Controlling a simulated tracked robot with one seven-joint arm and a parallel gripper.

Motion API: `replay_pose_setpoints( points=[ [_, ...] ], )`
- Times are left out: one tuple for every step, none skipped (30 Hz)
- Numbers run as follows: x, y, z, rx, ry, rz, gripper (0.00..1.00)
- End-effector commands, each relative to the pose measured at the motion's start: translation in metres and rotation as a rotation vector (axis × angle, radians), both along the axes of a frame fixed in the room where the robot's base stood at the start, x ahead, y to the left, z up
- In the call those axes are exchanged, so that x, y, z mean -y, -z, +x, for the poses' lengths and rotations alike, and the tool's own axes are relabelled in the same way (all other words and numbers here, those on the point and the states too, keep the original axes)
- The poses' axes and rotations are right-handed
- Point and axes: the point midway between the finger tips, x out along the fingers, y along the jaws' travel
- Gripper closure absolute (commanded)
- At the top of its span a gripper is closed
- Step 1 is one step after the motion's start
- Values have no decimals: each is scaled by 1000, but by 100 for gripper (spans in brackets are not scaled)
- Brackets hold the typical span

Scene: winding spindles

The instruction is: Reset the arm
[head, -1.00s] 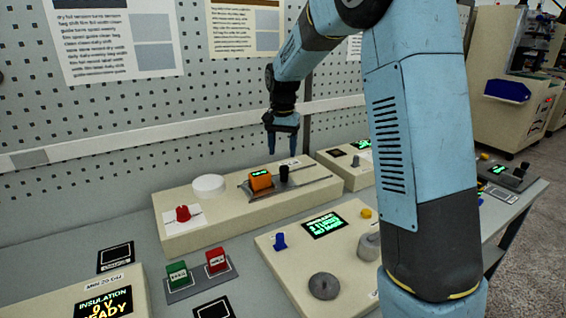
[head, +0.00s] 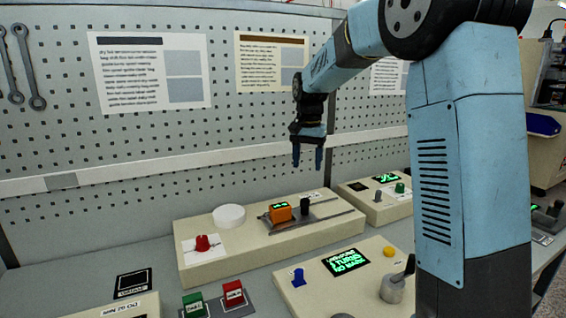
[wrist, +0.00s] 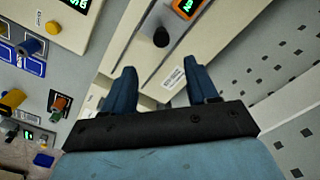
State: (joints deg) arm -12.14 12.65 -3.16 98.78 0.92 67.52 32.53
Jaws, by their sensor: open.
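My gripper (head: 308,155) hangs from my raised arm, fingers pointing down, in front of the pegboard and above the back of the bench. It is open and empty. In the wrist view, the two blue fingers (wrist: 163,90) stand apart with nothing between them. Below the gripper is a long beige unit (head: 240,258) with a white disc (head: 229,215), a red knob (head: 202,243), an orange display block (head: 280,212) and a black knob (head: 305,208). The black knob also shows beyond the fingers in the wrist view (wrist: 161,37). Nothing touches the gripper.
A beige panel (head: 300,290) with a green screen, blue knob (head: 298,277) and lever knob (head: 397,284) is at front. Green (head: 194,304) and red (head: 233,293) blocks stand left of it. The pegboard (head: 150,140) rises behind the bench. The air around the gripper is clear.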

Motion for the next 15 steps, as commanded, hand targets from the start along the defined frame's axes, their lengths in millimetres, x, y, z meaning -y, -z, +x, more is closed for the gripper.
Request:
replay_pose_setpoints(
  points=[
    [5,-8,-9,15,-8,3,42],
    [8,-12,-16,23,-16,5,42],
    [12,-18,-25,38,-26,8,42],
    [15,-22,-32,47,-35,9,42],
    [19,-27,-40,58,-43,11,42],
    [23,-32,-50,72,-56,12,42],
    [26,-36,-58,82,-65,13,42],
    [29,-39,-65,94,-75,14,42],
    [33,-43,-76,107,-87,15,42],
    [36,-46,-84,117,-96,15,42],
    [39,-49,-92,128,-106,14,42],
    [43,-52,-102,142,-116,14,42],
    [45,-55,-110,153,-126,14,42],
    [48,-56,-118,163,-135,13,42],
    [51,-59,-129,177,-148,12,42]
  ],
)
